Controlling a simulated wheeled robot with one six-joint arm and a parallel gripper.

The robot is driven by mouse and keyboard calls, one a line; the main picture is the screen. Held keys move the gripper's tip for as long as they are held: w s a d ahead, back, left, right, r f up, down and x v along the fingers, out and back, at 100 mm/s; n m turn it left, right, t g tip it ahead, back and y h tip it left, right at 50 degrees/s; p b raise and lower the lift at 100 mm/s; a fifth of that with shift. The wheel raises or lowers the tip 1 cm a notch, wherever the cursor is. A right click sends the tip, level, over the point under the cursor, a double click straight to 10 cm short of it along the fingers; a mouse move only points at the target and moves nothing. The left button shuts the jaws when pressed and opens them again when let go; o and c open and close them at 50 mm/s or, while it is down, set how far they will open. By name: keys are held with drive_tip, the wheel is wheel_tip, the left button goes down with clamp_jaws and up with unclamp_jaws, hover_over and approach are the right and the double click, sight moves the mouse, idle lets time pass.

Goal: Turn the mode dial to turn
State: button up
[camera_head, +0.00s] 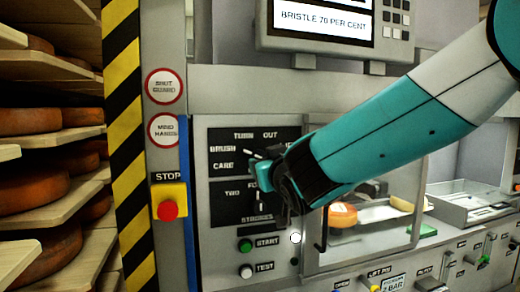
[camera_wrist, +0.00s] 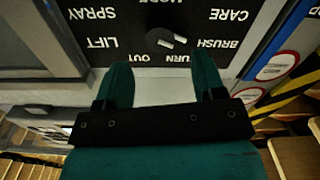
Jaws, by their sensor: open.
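The mode dial (camera_wrist: 160,40) is a dark round knob with pale marks, on a black panel (camera_wrist: 100,20) that appears upside down in the wrist view. Its labels read lift, spray, out, turn, brush and care. The pale mark seems to lie on the brush side, apart from the turn label (camera_wrist: 178,58). My gripper (camera_wrist: 162,66) is open, its two teal fingers on either side of the dial's line and just short of it in the picture. Contact cannot be told. In the head view my gripper (camera_head: 262,168) covers most of the dial.
Below the dial panel are a strokes selector (camera_head: 259,203), a green start button (camera_head: 245,246) and a white test button (camera_head: 246,271). A red stop button (camera_head: 168,210) is at left. Shelves of cheese wheels (camera_head: 30,195) stand further left. A clear-fronted chamber holds a cheese (camera_head: 342,215).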

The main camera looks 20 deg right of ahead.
sight(259, 157)
drive_tip(key=w+p, duration=0.2)
drive_tip(key=w, duration=0.4)
drive_tip(key=shift+w, duration=0.35)
drive_tip(key=shift+f, duration=0.1)
drive_tip(key=c, duration=0.9)
